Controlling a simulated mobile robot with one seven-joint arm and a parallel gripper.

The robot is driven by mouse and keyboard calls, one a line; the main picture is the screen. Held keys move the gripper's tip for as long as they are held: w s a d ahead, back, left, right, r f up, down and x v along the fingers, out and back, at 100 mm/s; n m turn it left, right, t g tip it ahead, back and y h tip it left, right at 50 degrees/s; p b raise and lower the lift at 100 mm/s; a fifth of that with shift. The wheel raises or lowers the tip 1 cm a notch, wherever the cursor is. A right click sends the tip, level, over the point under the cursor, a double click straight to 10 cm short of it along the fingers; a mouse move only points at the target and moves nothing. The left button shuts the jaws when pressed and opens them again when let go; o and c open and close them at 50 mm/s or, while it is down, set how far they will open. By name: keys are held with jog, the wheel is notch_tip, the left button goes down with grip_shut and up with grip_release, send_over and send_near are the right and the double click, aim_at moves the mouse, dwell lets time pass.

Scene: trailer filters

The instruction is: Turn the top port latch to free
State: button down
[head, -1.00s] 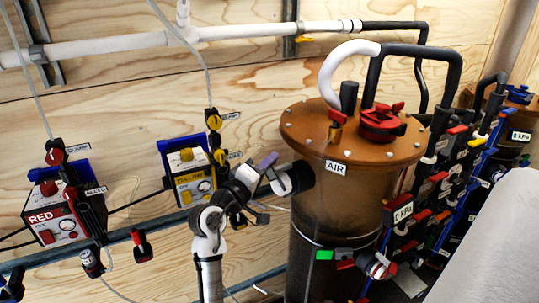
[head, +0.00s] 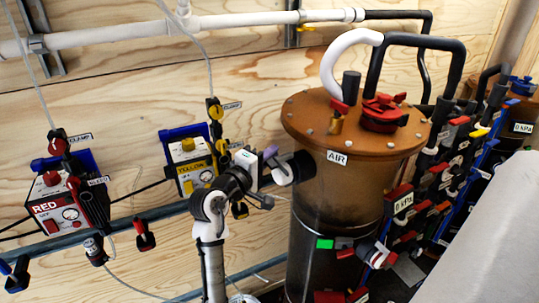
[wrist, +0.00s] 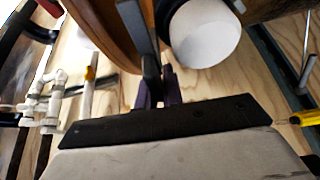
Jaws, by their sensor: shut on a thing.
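The brown-lidded tank (head: 345,190), labelled AIR, has a side port near its top with a white cap (head: 280,174). My gripper (head: 270,153) is at this port, its purple fingers just above the cap in the head view. In the wrist view my gripper (wrist: 157,82) is shut on a narrow grey bar, the port's latch (wrist: 149,60), beside the round white cap (wrist: 203,38). The fingertips are partly hidden behind the bar. The latch's exact angle is hard to tell.
A yellow box (head: 193,172) and a red box (head: 60,205) hang on the wooden wall at left. A rail (head: 165,213) runs behind my arm. A red cap (head: 383,112) sits on the tank lid. Several coloured valves crowd the right side.

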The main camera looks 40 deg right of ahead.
jog(key=c, duration=1.5)
grip_release()
jog(key=shift+c, duration=0.2)
jog(key=b+v, duration=0.4)
jog(key=v, duration=0.9)
jog(key=shift+a+b, duration=0.35)
jog(key=shift+a, duration=0.05)
jog(key=shift+s, duration=0.15)
